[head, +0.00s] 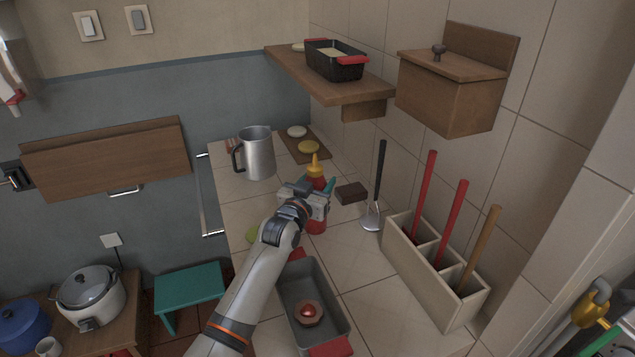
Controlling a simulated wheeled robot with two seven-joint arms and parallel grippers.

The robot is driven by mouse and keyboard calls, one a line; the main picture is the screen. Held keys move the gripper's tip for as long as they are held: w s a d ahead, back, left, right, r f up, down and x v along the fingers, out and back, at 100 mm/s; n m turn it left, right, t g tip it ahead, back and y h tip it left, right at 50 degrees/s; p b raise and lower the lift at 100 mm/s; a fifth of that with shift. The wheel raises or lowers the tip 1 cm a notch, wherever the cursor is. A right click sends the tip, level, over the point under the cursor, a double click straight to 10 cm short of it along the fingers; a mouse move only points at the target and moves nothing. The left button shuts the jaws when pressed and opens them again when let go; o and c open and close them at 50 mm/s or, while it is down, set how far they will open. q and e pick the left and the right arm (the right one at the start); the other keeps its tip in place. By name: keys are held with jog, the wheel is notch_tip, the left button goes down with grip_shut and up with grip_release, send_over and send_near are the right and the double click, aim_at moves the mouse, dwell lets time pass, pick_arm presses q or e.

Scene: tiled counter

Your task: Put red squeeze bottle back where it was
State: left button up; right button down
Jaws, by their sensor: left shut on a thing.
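The red squeeze bottle (317,226) with a yellow nozzle stands upright near the middle of the tiled counter. My left gripper (318,203) is shut around its body, with red showing above and below the fingers. I cannot tell whether the bottle's base touches the counter. My right gripper is not in view.
A metal pitcher (259,155) and a board (318,150) with round items stand behind. A dark brown block (351,193) and a ladle (372,215) are right of the bottle. A grey pan (335,318) lies in front; a divided holder (448,303) stands at right.

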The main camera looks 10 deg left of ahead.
pick_arm(q)
jog(key=shift+f, duration=0.1)
jog(key=o, duration=0.7)
jog(key=shift+c, duration=0.2)
jog(key=shift+r, duration=0.25)
jog(key=shift+s+f, duration=0.15)
jog(key=shift+s, duration=0.15)
jog(key=s+a, duration=0.2)
jog(key=s, duration=0.9)
jog(key=shift+a+b, duration=0.15)
jog(key=shift+b, duration=0.2)
jog(key=shift+s, duration=0.1)
